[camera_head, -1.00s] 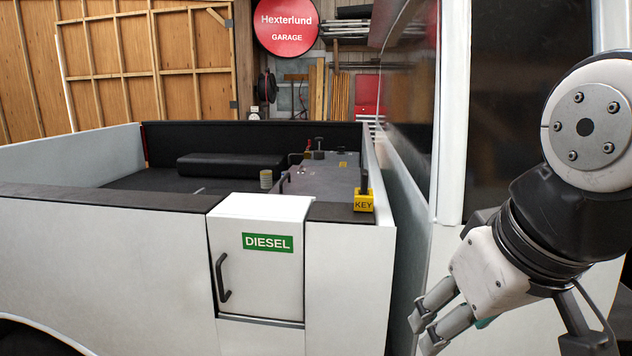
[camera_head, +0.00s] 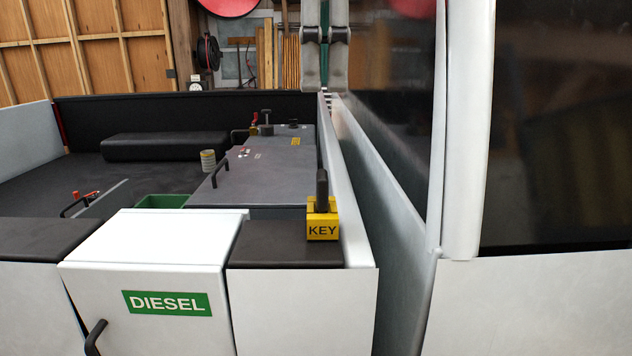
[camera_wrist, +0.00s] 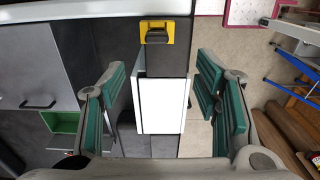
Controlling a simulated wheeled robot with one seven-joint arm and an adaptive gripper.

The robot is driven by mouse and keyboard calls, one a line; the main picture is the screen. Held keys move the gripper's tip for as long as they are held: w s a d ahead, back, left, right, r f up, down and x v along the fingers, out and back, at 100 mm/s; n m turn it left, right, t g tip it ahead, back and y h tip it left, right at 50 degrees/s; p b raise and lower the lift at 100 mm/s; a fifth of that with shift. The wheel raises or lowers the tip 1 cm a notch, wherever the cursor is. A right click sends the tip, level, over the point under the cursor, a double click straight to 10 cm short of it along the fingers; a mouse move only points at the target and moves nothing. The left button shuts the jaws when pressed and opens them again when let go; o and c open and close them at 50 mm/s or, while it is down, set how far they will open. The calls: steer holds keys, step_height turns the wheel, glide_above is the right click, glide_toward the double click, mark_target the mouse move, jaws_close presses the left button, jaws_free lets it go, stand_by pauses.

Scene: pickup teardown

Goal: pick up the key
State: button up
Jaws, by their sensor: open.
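The key (camera_head: 322,187) shows as a black upright handle standing in a yellow block (camera_head: 322,228) labelled KEY. The block sits on the black top of the truck bed's side wall, at its right end. My gripper (camera_head: 324,72) is at the top of the head view, fingers down, apart from the key and higher in the picture. In the wrist view its green-padded fingers (camera_wrist: 163,98) are wide apart with nothing held. There the key (camera_wrist: 157,38) and yellow block (camera_wrist: 169,23) lie beyond the fingertips, near the top edge. The key's lower part is hidden in the block.
The truck cab wall (camera_head: 462,130) rises close on the right. A white DIESEL cabinet (camera_head: 150,240) stands left of the block. A grey panel with handles (camera_head: 265,175) and a green bin (camera_head: 163,201) lie inside the bed.

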mark_target(322, 173)
step_height(322, 173, down, 8)
steer(key=shift+f, duration=0.2)
steer(key=shift+w+f+p, duration=0.2)
steer(key=shift+f+p, duration=0.35)
steer(key=shift+f, duration=2.05)
steer(key=c, duration=1.2)
